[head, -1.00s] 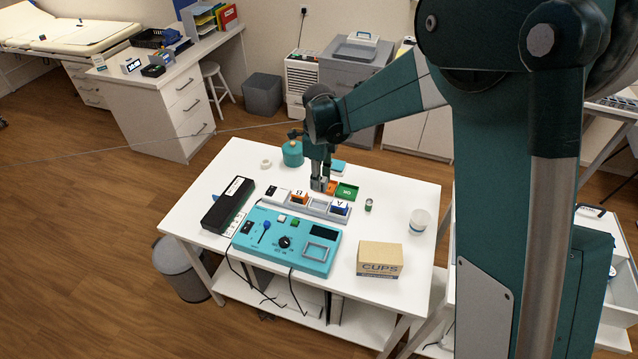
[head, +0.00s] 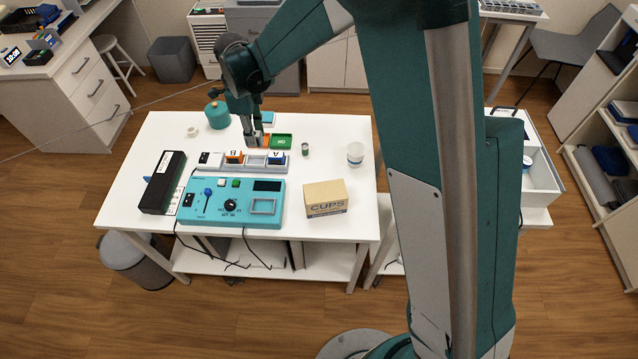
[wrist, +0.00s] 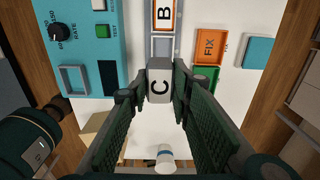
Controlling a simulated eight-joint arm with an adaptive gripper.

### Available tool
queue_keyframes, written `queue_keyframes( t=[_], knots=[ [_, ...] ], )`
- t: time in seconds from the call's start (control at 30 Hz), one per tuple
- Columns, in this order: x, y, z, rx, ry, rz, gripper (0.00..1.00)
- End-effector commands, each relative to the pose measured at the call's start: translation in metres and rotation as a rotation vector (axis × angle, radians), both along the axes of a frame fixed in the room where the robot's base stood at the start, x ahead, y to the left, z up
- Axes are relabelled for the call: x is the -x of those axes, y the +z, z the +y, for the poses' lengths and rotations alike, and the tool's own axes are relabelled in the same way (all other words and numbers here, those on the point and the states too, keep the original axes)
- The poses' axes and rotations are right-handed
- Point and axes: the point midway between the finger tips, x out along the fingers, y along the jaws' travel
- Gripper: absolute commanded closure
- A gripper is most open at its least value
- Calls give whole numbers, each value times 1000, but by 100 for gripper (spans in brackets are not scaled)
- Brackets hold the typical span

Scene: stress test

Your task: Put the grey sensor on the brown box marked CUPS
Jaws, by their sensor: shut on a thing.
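The grey sensor (wrist: 159,90), a block with a black C, is held between the fingertips of my gripper (wrist: 158,76) in the wrist view. In the head view my gripper (head: 255,138) is above the far edge of the rack, next to the orange tray; the sensor is hard to make out there. The brown box marked CUPS (head: 326,198) stands closed on the white table, near its front right, to the right of the teal panel. Its top looks bare. My gripper is behind it and to its left, apart from it.
The rack (head: 256,168) holds blocks B (head: 235,157) and A (head: 277,157), with an empty slot between them. Nearby are a green OK tray (head: 281,141), a small can (head: 305,149), a white cup (head: 355,154) and the teal panel (head: 212,212).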

Motion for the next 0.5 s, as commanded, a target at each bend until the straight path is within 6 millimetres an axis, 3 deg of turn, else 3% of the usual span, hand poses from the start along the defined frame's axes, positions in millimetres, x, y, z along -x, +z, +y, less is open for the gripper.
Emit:
queue_keyframes(
  t=[0.5],
  knots=[
    [49,39,-99,0,-3,0,92]
  ],
)
